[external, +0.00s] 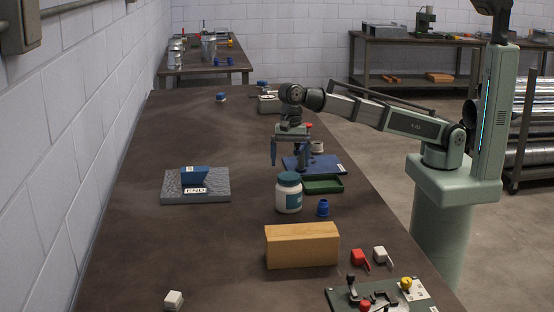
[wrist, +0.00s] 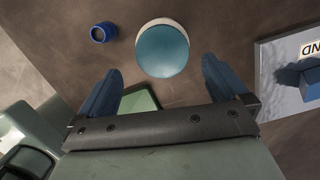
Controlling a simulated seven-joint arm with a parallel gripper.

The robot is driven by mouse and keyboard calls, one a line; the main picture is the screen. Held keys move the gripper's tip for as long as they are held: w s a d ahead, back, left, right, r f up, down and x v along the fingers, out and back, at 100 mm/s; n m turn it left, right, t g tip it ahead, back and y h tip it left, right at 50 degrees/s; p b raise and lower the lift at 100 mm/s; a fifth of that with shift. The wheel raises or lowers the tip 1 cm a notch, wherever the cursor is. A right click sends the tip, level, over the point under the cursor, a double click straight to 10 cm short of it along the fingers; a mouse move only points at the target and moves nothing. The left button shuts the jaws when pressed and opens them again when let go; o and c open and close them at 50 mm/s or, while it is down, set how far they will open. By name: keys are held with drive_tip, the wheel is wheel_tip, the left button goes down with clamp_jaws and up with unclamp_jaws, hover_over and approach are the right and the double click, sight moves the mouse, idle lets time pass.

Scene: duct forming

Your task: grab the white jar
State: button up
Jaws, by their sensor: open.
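The white jar (external: 289,195) stands upright on the brown table, with a blue-green lid and a teal label. In the wrist view its round lid (wrist: 162,50) is seen from above, just beyond the fingertips and roughly between their lines. My gripper (external: 287,160) points down above the table, behind the jar in the external view, apart from it. In the wrist view my gripper (wrist: 163,75) shows two blue fingers spread wide with nothing between them. The lid hides most of the jar's body there.
A blue cup-like part (external: 323,208) stands right of the jar, and a green tray (external: 322,185) lies behind it. A wooden block (external: 302,246) is in front. A grey slab (external: 195,196) with a blue piece lies left. The table between slab and jar is clear.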

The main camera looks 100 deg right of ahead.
sight(289, 176)
drive_tip(key=shift+w+a+f, duration=0.1)
drive_tip(key=shift+a+f, duration=0.15)
drive_tip(key=shift+f, duration=1.1)
drive_tip(key=shift+w+a+f, duration=0.15)
drive_tip(key=shift+a+f, duration=0.05)
drive_tip(key=shift+f, duration=1.15)
drive_tip(key=shift+w+a+f, duration=0.1)
drive_tip(key=shift+a+f, duration=0.15)
drive_tip(key=shift+f, duration=1.1)
drive_tip(key=shift+c, duration=0.5)
drive_tip(key=c, duration=1.2)
drive_tip(key=shift+o, duration=0.2)
drive_tip(key=shift+r, duration=0.1)
